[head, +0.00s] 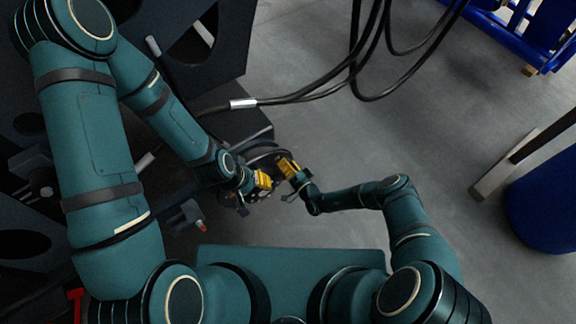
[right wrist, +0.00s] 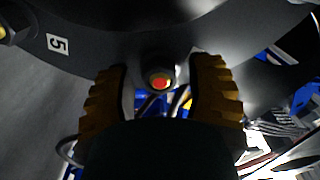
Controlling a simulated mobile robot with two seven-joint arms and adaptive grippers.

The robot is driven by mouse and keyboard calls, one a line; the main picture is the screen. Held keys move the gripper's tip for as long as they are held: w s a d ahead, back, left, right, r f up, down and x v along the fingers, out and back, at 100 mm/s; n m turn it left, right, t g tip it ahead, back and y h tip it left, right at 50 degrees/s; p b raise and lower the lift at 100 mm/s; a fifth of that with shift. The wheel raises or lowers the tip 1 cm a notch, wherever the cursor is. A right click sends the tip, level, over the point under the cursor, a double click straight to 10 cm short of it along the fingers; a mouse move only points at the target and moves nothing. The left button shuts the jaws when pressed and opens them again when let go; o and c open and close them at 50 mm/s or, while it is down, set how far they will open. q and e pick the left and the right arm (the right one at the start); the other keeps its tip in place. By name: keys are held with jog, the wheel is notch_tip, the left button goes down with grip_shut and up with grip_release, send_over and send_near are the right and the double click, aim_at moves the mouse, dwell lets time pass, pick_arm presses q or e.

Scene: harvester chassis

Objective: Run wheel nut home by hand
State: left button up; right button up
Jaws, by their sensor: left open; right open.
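In the right wrist view, a wheel nut (right wrist: 158,79) with a red-orange stud end sits at the lower rim of a dark round wheel part (right wrist: 190,50). My right gripper (right wrist: 160,82) has its two yellow ribbed fingers apart, one on each side of the nut, with gaps visible. In the head view, my right gripper (head: 288,167) is small, beside the dark hub area low on the chassis. My left gripper (head: 263,180), also with yellow fingers, is open just left of and below it. The nut cannot be made out in the head view.
The dark chassis (head: 225,60) fills the left side. Black hoses (head: 300,97) with a silver fitting (head: 243,104) hang above the grippers. In the right wrist view, a second nut (right wrist: 12,28) and a label reading 5 (right wrist: 57,44) show.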

grip_shut()
jog(key=m+b, duration=0.1)
jog(key=m, duration=0.2)
jog(key=shift+m, duration=0.3)
jog(key=m+b, duration=0.1)
jog(key=m, duration=0.4)
jog(key=shift+m+b, duration=0.35)
jog(key=shift+m, duration=0.05)
jog(key=m+b, duration=0.1)
jog(key=m, duration=0.3)
jog(key=m+b, duration=0.1)
jog(key=m, duration=0.4)
jog(key=shift+w+b, duration=0.1)
jog(key=shift+b, duration=0.2)
jog(key=shift+a, duration=0.1)
